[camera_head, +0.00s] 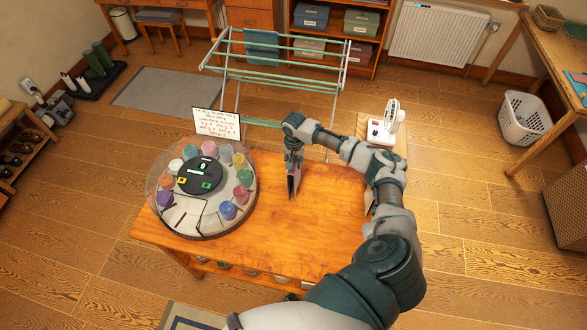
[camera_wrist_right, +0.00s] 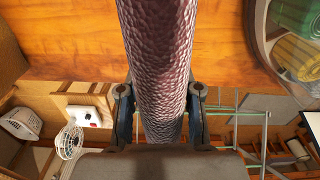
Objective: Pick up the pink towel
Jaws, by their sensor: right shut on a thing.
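The pink towel (camera_wrist_right: 160,55) fills the middle of the right wrist view as a long, textured, dusky-pink roll. My right gripper (camera_wrist_right: 159,100) is shut on it, with one finger on each side. In the head view my right gripper (camera_head: 294,160) points down over the wooden table, and the towel (camera_head: 293,183) shows as a thin dark-pink strip below it. I cannot tell whether the towel's lower end touches the table. My left gripper is not in view.
The wooden table (camera_head: 325,215) holds a round carousel of coloured jars (camera_head: 243,194) at left, with a written card (camera_head: 216,124) behind. A small white fan (camera_head: 385,125) stands at back right. A drying rack (camera_head: 275,78) stands beyond. The table's middle is clear.

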